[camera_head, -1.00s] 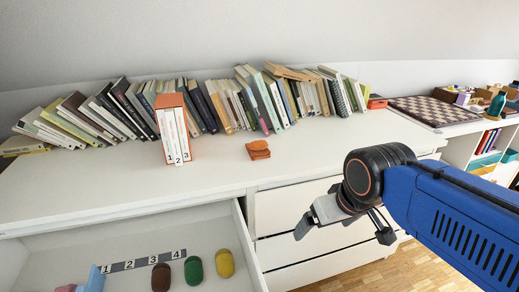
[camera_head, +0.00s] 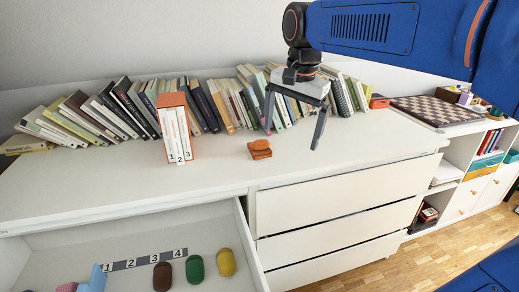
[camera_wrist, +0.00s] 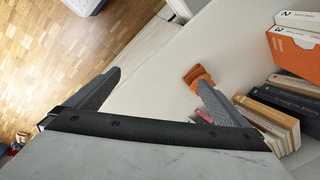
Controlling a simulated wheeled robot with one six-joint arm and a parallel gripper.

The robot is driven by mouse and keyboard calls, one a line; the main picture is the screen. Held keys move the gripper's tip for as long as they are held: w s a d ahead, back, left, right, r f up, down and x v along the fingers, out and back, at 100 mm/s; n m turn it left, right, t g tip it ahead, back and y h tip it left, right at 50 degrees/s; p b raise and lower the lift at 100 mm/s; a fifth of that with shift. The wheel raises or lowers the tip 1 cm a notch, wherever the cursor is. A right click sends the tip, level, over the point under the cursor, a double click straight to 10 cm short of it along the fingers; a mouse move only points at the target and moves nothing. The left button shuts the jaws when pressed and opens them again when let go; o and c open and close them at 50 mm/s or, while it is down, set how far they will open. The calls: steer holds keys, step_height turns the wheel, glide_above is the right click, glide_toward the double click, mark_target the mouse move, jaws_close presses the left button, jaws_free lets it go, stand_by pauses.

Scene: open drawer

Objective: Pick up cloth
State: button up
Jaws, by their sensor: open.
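The cloth is a small folded orange piece (camera_head: 259,149) lying on the white dresser top, right of the orange book box. My gripper (camera_head: 294,123) is open and empty, pointing down above the dresser top, to the right of the cloth. Its two fingers also show in the wrist view (camera_wrist: 158,82), spread wide. Nothing is between them but the dresser top and its edge.
A row of leaning books (camera_head: 120,108) lines the wall behind. The orange book box (camera_head: 171,112) stands left of the cloth. The open drawer (camera_head: 130,238) in front holds several small coloured objects. A chessboard (camera_head: 437,110) lies at the right. The dresser top around the cloth is clear.

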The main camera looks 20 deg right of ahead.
steer(key=w+a+r+m+g, duration=0.1)
steer(key=w+a+r+m, duration=0.2)
steer(key=w, duration=0.4)
steer(key=w+a+r+m+g, duration=0.1)
steer(key=w+r+m, duration=0.25)
steer(key=w, duration=0.35)
steer(key=m, duration=0.1)
glide_toward(259, 142)
steer(key=f, duration=0.2)
steer(key=w+f, duration=0.1)
steer(key=f, duration=0.1)
steer(key=w+d+f, duration=0.1)
steer(key=f, duration=0.1)
steer(key=shift+a+f, duration=0.1)
steer(key=shift+f, duration=1.2)
steer(key=shift+a+f, duration=0.15)
steer(key=shift+f, duration=1.15)
steer(key=shift+c, duration=0.3)
steer(key=c, duration=1.1)
